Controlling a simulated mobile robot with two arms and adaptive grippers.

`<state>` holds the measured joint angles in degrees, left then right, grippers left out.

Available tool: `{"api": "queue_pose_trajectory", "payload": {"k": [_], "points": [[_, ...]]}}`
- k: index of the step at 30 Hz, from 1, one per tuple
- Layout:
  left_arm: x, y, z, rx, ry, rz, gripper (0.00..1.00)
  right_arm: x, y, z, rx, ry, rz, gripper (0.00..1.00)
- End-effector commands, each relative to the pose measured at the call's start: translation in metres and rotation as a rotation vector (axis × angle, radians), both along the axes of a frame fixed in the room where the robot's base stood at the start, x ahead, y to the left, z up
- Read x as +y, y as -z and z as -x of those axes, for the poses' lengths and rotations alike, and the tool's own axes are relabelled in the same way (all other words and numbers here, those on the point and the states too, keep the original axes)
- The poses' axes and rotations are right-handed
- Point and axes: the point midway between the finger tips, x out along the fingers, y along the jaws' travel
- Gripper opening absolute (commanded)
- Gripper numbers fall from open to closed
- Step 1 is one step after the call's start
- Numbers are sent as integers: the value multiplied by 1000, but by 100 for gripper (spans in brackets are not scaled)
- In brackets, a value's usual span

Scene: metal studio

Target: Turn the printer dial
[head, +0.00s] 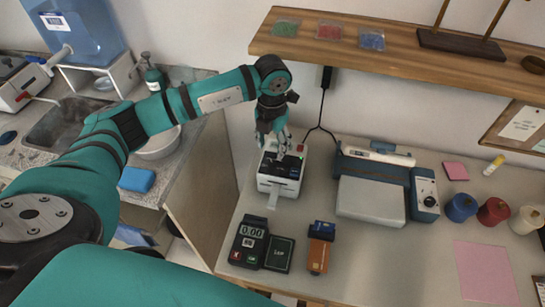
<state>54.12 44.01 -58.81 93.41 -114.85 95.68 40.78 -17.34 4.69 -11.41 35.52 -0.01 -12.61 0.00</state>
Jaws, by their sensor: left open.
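A small white printer (278,186) stands on the grey table near its left end, with a strip of paper (273,199) coming out of its front. Its top is dark, and a small red part shows at its back right corner. My left gripper (279,151) points down over the printer's top with its fingers open and nothing visible between them. I cannot tell whether the fingers touch the printer. No dial can be made out clearly on the printer; the gripper covers part of its top. My right gripper is out of view.
A wooden shelf (390,50) hangs above the table behind the gripper. A grey-blue machine (371,198) stands right of the printer, with a dialed box (425,190) beside it. A sink counter is left.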

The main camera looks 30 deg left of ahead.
Motion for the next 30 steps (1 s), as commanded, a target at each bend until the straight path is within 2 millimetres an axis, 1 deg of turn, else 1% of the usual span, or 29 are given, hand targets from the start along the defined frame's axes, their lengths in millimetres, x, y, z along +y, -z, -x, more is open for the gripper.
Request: {"api": "queue_pose_trajectory", "payload": {"k": [1, 6, 9, 12, 16, 23, 24, 25, 30], "points": [[0, 9, 2, 6, -1, 0, 49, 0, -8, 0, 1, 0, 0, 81], [-1, 42, 1, 4, 0, 2, 49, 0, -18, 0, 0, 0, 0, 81], [-1, 56, 1, 3, -1, 2, 49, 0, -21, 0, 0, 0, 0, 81], [-1, 66, 0, 1, 1, 3, 49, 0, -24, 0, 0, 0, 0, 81], [-1, 73, 0, -1, 2, 3, 49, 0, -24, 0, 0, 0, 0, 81], [-1, 74, 0, -1, 2, 3, 49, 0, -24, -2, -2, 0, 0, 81], [-1, 74, 0, -1, 2, 3, 48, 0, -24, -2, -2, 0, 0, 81], [-1, 74, 0, -1, 2, 3, 44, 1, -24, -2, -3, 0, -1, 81], [-1, 74, 0, -1, 1, 3, 22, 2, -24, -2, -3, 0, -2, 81]]}}
